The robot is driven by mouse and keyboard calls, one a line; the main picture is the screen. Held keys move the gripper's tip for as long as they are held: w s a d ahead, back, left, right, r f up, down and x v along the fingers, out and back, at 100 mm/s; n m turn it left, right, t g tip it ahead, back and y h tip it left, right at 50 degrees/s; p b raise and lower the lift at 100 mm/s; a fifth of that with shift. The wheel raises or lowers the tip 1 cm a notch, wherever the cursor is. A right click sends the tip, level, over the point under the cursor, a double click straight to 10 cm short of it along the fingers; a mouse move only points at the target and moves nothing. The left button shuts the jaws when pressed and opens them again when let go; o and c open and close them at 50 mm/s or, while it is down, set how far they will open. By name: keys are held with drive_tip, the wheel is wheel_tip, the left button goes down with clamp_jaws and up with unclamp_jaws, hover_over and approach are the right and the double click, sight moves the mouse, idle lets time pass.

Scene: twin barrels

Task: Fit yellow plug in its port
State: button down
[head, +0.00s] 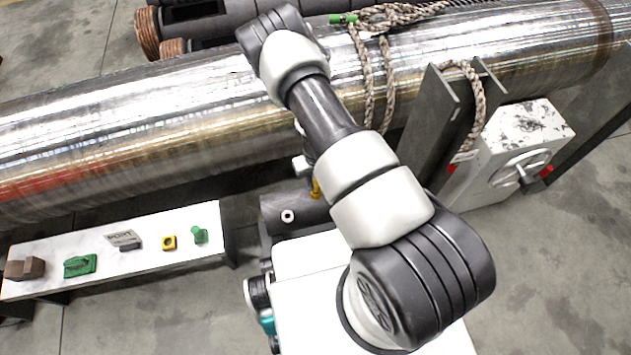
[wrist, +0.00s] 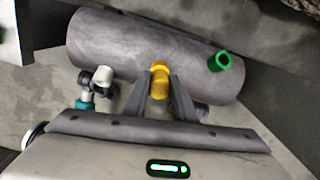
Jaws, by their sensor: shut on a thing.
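My gripper (wrist: 160,92) is shut on the yellow plug (wrist: 159,80), which sits between its two dark fingers in the wrist view. The yellow plug also shows in the head view (head: 316,188), as a small yellow piece below my arm. The gripper itself is mostly hidden there behind my arm.
A green peg-like piece (head: 199,236), a small dark grey piece by a PORT label (head: 123,239), a green block (head: 80,265) and a brown block (head: 25,268) are on the bench. A large metal barrel (head: 130,120) runs behind. A grey cylinder (wrist: 110,42) carries a green ring (wrist: 220,61).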

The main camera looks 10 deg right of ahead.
sight(316, 182)
drive_tip(key=shift+f+b, duration=0.55)
drive_tip(key=shift+f, duration=0.25)
drive_tip(key=c, duration=1.4)
unclamp_jaws()
drive_tip(key=shift+r, duration=0.1)
wheel_tip(316, 182, up, 17)
drive_tip(key=p, duration=0.6)
drive_tip(key=shift+s+r, duration=0.1)
drive_tip(key=shift+r, duration=0.05)
